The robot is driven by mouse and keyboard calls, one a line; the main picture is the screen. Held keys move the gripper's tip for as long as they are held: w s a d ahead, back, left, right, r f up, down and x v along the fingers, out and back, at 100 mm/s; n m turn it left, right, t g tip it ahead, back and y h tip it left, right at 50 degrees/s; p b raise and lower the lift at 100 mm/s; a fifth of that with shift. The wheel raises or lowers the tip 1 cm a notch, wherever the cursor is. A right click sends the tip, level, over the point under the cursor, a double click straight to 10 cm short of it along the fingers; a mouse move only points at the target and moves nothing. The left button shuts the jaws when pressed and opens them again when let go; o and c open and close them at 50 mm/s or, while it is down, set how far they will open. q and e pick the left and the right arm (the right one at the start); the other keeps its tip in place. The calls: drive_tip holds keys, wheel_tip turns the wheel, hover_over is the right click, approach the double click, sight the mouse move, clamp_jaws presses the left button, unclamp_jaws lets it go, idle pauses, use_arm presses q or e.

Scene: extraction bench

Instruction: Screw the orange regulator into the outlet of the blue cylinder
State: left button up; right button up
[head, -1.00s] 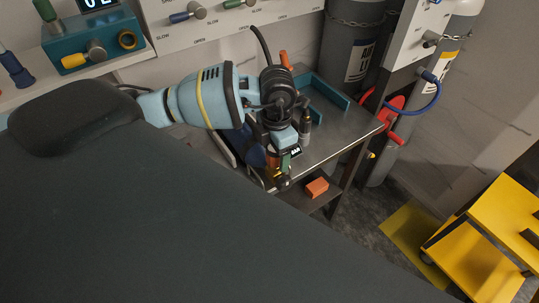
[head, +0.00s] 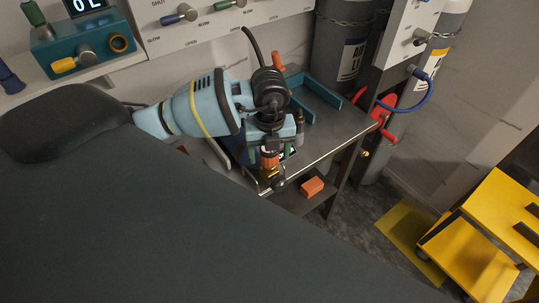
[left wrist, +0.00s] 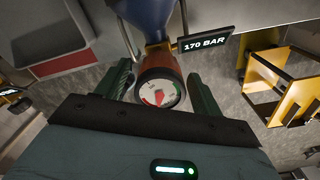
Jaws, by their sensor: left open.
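The orange regulator (left wrist: 160,75) is between the green fingers of my left gripper (left wrist: 160,88) in the left wrist view, its round dial facing the camera. The fingers are open, with a gap on each side of it. A brass piece joins it to the blue cylinder (left wrist: 150,14); I cannot tell how tight the thread is. A "170 BAR" display (left wrist: 205,38) shows beside it. In the head view the regulator (head: 269,159) sits below my left gripper (head: 270,150), and the blue cylinder is mostly hidden behind the arm. My right gripper is not in view.
A metal bench (head: 330,134) is under my left arm, with a teal tray (head: 322,97) on it. An orange block (head: 312,187) lies on the lower shelf. Grey chained cylinders (head: 343,55) stand behind. A yellow cart (head: 490,225) is at right.

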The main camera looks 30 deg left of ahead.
use_arm(q)
drive_tip(key=n, duration=0.5)
